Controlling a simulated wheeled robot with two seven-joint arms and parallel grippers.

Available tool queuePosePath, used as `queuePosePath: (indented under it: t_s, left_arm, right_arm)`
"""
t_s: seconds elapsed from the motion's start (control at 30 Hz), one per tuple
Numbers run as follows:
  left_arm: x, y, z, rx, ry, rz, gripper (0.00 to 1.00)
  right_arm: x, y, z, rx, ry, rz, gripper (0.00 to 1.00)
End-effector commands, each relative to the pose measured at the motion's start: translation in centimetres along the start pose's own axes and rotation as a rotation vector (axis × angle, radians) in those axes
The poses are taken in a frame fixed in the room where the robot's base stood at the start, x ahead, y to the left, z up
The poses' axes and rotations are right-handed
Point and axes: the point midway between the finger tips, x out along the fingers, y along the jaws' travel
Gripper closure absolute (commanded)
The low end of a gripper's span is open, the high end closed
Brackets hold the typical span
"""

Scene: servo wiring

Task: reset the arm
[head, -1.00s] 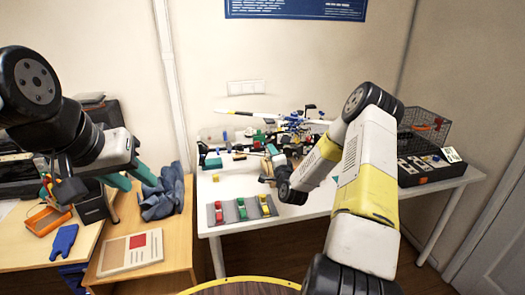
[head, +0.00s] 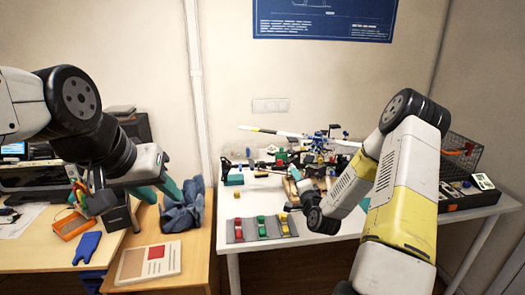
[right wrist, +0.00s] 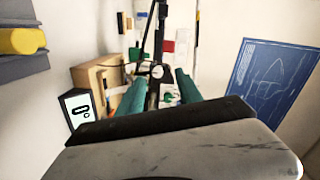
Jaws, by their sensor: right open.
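My left gripper (head: 158,191) has teal fingers and hangs over the wooden desk, beside the blue-grey cloth; whether it is open or shut is unclear. My right arm reaches over the white table (head: 262,196). In the head view its gripper is largely hidden behind the wrist. In the right wrist view my right gripper (right wrist: 160,92) shows two teal fingers apart, with nothing clearly held between them. Beyond the fingers are a dark upright part, a wooden block (right wrist: 95,82) and small red and green pieces.
A grey tray (head: 250,239) with red, green and yellow pieces lies at the white table's front. Cluttered parts stand behind it. A wire basket (head: 462,155) and black box (head: 470,194) are at right. A booklet (head: 148,263) and cloth (head: 180,212) lie on the desk.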

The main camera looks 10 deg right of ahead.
Motion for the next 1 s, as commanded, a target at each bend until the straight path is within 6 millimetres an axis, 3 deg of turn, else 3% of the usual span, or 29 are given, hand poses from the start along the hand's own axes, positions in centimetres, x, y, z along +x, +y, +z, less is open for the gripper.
queuePosePath:
  t_s: [0.03,0.23,0.47,0.67,0.8,1.0]
  left_arm:
    - [0.0,0.0,0.0,0.000,0.000,0.000,0.64]
    - [0.0,0.0,0.0,0.000,0.000,0.000,0.64]
    - [0.0,0.0,0.0,0.000,0.000,0.000,0.64]
    - [0.0,0.0,0.0,0.000,0.000,0.000,0.64]
    - [0.0,0.0,0.0,0.000,0.000,0.000,0.64]
    - [0.0,0.0,0.0,0.000,0.000,0.000,0.64]
  right_arm:
    - [0.2,-1.6,0.2,-0.067,-0.033,0.018,0.58]
    - [-0.9,-6.6,1.0,-0.377,-0.181,0.163,0.58]
    - [-5.7,-12.1,0.8,-0.670,-0.316,0.325,0.58]
    - [-12.7,-16.6,0.7,-0.850,-0.431,0.441,0.58]
    - [-18.8,-19.1,1.0,-0.937,-0.527,0.496,0.58]
    - [-28.2,-21.2,2.3,-1.012,-0.692,0.525,0.58]
